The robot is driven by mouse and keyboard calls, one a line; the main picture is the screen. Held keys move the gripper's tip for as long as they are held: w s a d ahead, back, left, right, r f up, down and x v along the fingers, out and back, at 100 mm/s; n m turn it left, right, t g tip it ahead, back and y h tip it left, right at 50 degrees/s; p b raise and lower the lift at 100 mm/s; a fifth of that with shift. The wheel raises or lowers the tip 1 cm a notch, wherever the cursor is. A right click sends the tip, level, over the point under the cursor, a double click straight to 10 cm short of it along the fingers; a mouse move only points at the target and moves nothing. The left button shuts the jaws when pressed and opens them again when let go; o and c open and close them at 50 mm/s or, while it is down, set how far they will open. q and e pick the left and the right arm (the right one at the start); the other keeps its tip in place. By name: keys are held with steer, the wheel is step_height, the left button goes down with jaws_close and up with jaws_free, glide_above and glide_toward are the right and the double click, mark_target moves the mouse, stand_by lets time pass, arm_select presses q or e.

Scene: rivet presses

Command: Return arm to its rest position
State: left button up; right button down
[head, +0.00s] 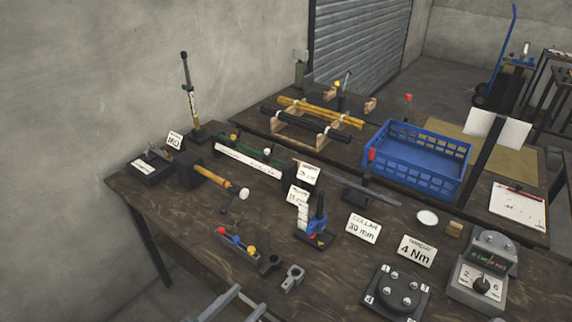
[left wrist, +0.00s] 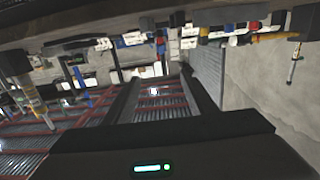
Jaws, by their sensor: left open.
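My left gripper (head: 250,298) shows at the bottom edge of the head view as two grey fingers, spread apart with nothing between them. It is in front of the near edge of the dark wooden bench (head: 160,205), apart from the things on it. Most of my left arm is outside the picture. In the left wrist view, dark parts of my own arm or gripper fill the lower middle, and the bench things appear far off along the top. My right gripper is not seen.
Near the gripper on the bench are grey metal brackets (head: 292,278), a small rack with coloured knobs (head: 237,244) and a black bolt plate (head: 396,292). A blue crate (head: 428,172) stands farther back. The floor left of the bench looks clear.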

arm_select(q)
steer(key=w+a+f+n+g+y, duration=0.15)
steer(key=a+f, duration=0.25)
steer(key=f, duration=0.6)
steer(key=s+a+f+y, duration=0.1)
steer(key=a+f+y, duration=0.2)
steer(key=f, duration=0.7)
steer(key=s+a+f+n+g+y, duration=0.1)
steer(key=s+a+f+g+y, duration=0.2)
steer(key=f, duration=0.6)
steer(key=s+a+f+n+g, duration=0.1)
steer(key=s+a+f, duration=0.3)
steer(key=f, duration=0.6)
steer(key=s+a+f+g+y, duration=0.2)
steer(key=s+a+f+g, duration=0.15)
steer(key=s+f, duration=1.1)
steer(key=s+f+g, duration=0.2)
steer(key=s, duration=0.7)
steer(key=s+d+f+n+g, duration=0.1)
steer(key=s+f+g, duration=0.1)
steer(key=s, duration=0.7)
steer(key=shift+d+f+y+b, duration=0.2)
steer(key=shift+f+y+b, duration=0.15)
steer(key=shift+f, duration=0.3)
steer(key=shift+w, duration=0.1)
